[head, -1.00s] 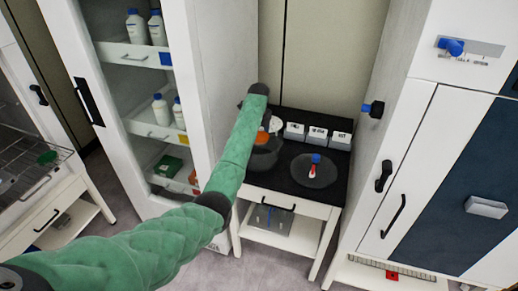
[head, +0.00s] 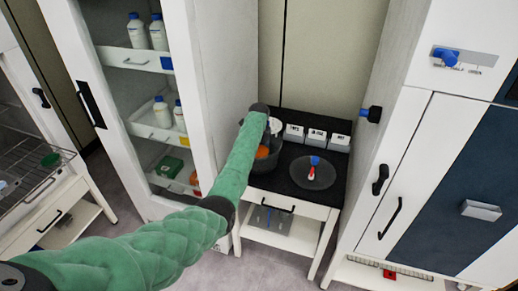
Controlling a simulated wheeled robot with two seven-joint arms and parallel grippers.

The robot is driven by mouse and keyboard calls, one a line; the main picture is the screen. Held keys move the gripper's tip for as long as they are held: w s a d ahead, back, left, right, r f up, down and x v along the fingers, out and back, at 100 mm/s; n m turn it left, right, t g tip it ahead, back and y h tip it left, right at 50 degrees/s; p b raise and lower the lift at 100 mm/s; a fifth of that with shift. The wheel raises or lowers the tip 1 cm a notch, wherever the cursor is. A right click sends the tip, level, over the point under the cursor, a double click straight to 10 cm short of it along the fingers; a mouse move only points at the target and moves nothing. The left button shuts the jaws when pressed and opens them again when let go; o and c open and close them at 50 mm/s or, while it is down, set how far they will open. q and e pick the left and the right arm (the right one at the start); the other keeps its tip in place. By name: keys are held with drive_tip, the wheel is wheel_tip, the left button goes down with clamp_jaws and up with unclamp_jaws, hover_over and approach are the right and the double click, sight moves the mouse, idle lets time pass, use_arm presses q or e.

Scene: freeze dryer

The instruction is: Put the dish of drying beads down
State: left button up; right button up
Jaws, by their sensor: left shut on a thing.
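My left arm reaches over the black-topped table. My left gripper (head: 268,135) is at its far end, mostly hidden behind the green forearm and dark wrist. It is shut on the dish of drying beads, whose orange beads (head: 262,152) show just right of the arm. The dish's rim and the fingertips are hard to make out. The beads appear within the outline of a dark, see-through bowl (head: 268,166) on the table; I cannot tell whether the dish touches it. My right gripper is not in view.
A round dark lid (head: 313,176) with a red and blue knob lies right of the bowl. Several white labelled boxes (head: 316,138) line the table's back. An open cabinet (head: 222,80) stands close on the left, a white machine (head: 400,170) on the right.

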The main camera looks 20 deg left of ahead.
use_arm(q)
drive_tip(key=shift+f, duration=0.55)
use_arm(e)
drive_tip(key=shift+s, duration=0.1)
use_arm(q)
drive_tip(key=o, duration=0.9)
wheel_tip(320, 180, up, 8)
drive_tip(key=b, duration=0.3)
drive_tip(key=shift+w+b, duration=0.1)
drive_tip(key=shift+b, duration=0.2)
drive_tip(key=shift+r+b, duration=0.75)
drive_tip(key=shift+r, duration=1.9)
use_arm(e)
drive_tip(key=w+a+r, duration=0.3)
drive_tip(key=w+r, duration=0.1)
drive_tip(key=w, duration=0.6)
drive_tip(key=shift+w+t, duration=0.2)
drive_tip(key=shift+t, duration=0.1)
